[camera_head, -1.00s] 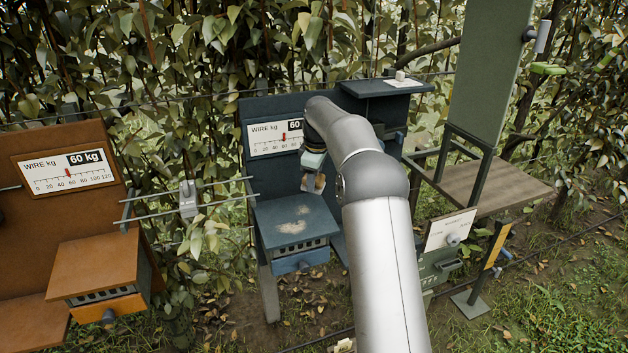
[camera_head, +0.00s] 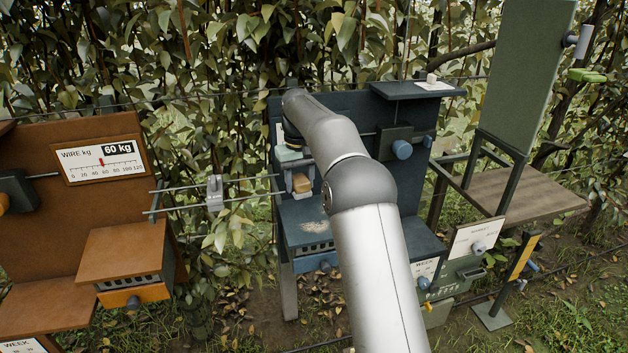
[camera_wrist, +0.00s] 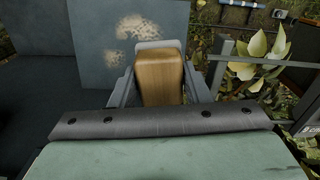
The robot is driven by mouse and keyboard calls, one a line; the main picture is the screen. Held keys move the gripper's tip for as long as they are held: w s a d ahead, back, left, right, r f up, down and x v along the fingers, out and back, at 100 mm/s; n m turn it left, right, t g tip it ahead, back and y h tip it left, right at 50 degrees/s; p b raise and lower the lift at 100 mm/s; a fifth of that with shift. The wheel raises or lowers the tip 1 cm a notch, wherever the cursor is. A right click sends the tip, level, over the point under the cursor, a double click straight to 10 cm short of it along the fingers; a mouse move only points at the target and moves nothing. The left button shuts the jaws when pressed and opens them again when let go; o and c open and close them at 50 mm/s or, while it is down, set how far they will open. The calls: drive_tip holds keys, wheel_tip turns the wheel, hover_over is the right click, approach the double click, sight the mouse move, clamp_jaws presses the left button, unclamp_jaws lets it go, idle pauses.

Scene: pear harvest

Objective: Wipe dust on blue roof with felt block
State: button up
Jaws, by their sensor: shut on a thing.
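The blue roof (camera_head: 292,217) tops a small blue box in the middle of the head view. Pale dust (camera_head: 312,232) lies on it, and my arm covers the roof's right part. In the wrist view the blue roof (camera_wrist: 88,70) shows two tan dust patches (camera_wrist: 131,25), the smaller one near the left finger. My gripper (camera_wrist: 160,88) is shut on the felt block (camera_wrist: 162,76), with its wooden back between the fingers and a grey edge at its far end. In the head view the block (camera_head: 301,184) is at the roof's back left. I cannot tell whether it touches.
A thin rail with a grey clip (camera_head: 215,192) runs left of the roof. An orange station (camera_head: 125,255) stands farther left. A blue upright panel (camera_head: 350,110) with a dark knob block (camera_head: 398,147) rises behind the roof. A brown shelf (camera_head: 530,190) is at right.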

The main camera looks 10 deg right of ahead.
sight(299, 196)
drive_tip(key=shift+a+f, duration=0.2)
drive_tip(key=shift+f+b, duration=1)
drive_tip(key=shift+f, duration=1.3)
